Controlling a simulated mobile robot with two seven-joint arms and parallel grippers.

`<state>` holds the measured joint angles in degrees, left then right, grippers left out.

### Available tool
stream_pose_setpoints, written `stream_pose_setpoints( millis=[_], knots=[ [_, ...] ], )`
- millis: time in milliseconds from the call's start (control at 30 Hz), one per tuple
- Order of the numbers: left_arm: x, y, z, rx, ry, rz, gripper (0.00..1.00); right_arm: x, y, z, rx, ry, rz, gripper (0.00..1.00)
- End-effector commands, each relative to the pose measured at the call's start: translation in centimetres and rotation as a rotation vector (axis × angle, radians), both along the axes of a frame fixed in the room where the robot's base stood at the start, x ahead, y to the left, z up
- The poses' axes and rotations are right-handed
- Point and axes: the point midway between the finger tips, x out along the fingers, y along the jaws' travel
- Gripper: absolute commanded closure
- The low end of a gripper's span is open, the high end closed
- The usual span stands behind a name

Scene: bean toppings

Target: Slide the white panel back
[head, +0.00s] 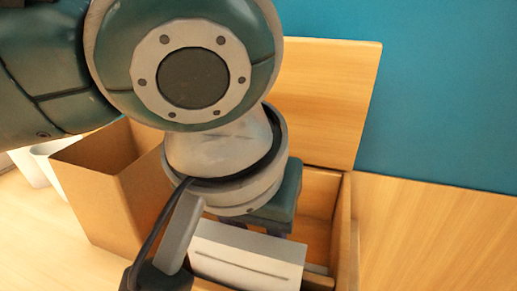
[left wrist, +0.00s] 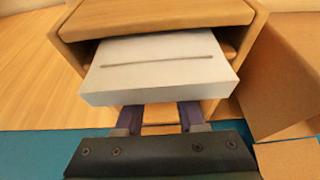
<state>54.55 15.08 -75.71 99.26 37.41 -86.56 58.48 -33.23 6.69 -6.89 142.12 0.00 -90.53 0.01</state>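The white panel (head: 248,256) is a flat white piece with a long thin dark groove, at the wooden box (head: 345,225). In the left wrist view the panel (left wrist: 158,68) sticks out of the box's (left wrist: 165,17) opening, under its top board. My left gripper (left wrist: 161,112) is at the panel's protruding edge, its two fingers apart with nothing between them. The fingertips reach the edge or just under it; I cannot tell whether they touch. In the head view my left arm hides much of the box, and the fingers are mostly hidden. My right gripper is not in view.
A brown cardboard-like box (head: 100,195) stands left of the wooden box. White cups (head: 48,160) are at the far left. The wooden box's raised lid (head: 325,100) stands against the blue wall (head: 445,90). Bare wooden table (head: 435,235) lies to the right.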

Motion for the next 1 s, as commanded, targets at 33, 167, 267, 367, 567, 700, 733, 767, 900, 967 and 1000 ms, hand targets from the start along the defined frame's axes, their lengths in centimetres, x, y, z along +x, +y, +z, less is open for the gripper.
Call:
stream_pose_setpoints(
  millis=[33, 167, 267, 367, 567, 700, 733, 767, 900, 967, 1000],
  knots=[
    [0.00, 0.00, 0.01, 0.000, 0.000, 0.000, 0.69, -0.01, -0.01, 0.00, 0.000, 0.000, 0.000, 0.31],
    [0.00, 0.00, 0.01, 0.000, 0.000, 0.000, 0.84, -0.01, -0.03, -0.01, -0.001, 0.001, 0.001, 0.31],
    [0.00, 0.00, 0.01, 0.000, 0.000, 0.000, 0.95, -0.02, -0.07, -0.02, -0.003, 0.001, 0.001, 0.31],
    [0.00, 0.00, 0.01, 0.000, 0.000, 0.000, 1.00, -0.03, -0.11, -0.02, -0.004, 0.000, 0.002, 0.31],
    [-0.01, 0.00, 0.02, 0.000, 0.000, 0.000, 1.00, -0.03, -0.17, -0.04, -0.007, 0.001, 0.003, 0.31],
    [0.00, 0.00, 0.02, 0.000, 0.000, 0.000, 1.00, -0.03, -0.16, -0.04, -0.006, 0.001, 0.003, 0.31],
    [0.00, 0.00, 0.02, 0.000, 0.000, 0.000, 1.00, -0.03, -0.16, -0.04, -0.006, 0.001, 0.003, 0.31],
    [0.00, 0.00, 0.03, 0.000, 0.000, 0.000, 1.00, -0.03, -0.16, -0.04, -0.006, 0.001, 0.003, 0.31],
    [0.00, 0.00, 0.03, 0.000, 0.000, 0.000, 1.00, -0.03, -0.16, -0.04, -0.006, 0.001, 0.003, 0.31],
    [-0.01, -0.01, 0.03, 0.000, 0.000, 0.000, 1.00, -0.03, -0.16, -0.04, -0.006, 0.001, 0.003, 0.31],
    [0.00, 0.00, 0.03, 0.000, 0.000, 0.000, 1.00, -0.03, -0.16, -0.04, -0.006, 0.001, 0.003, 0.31]
  ],
)
